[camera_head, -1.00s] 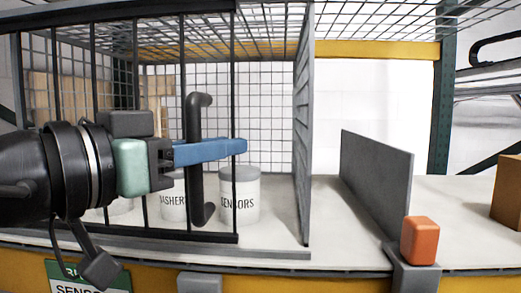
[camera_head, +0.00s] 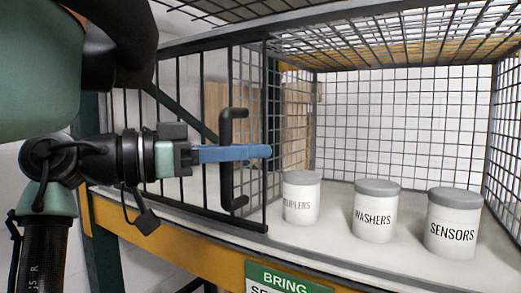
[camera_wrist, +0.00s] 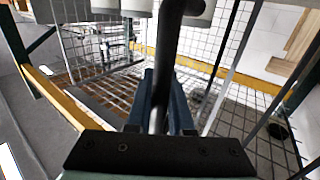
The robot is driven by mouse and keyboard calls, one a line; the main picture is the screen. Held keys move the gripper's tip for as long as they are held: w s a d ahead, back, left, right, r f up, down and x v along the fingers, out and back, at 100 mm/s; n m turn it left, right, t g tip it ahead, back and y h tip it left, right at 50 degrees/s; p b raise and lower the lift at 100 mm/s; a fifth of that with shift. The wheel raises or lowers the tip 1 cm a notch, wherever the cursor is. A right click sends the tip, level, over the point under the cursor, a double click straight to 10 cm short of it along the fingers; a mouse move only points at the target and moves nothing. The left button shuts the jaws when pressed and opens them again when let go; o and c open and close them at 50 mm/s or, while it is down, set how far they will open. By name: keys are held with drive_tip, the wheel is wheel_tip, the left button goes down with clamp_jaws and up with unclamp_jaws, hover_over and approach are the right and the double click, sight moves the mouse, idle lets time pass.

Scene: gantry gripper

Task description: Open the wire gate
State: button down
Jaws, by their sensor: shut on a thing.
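The wire gate (camera_head: 246,222) is a dark frame with upright bars at the left part of the cage front. Its black C-shaped handle (camera_head: 226,186) stands upright near the gate's right edge. My gripper (camera_head: 264,152) has its blue fingers level across the handle and is shut on it. In the wrist view, the handle (camera_wrist: 168,50) runs between the two fingers (camera_wrist: 164,82). The cage front to the right of the gate is open.
Three white jars with grey lids stand inside the cage: a left one (camera_head: 301,200), its label partly legible, WASHERS (camera_head: 376,212) and SENSORS (camera_head: 452,226). A yellow beam (camera_head: 185,237) with a green sign (camera_head: 290,279) runs below the shelf.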

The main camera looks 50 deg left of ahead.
drive_tip(key=shift+a, duration=0.15)
drive_tip(key=c, duration=0.8)
unclamp_jaws()
drive_tip(key=b+v, duration=0.5)
drive_tip(key=v, duration=0.8)
drive_tip(key=shift+r, duration=0.1)
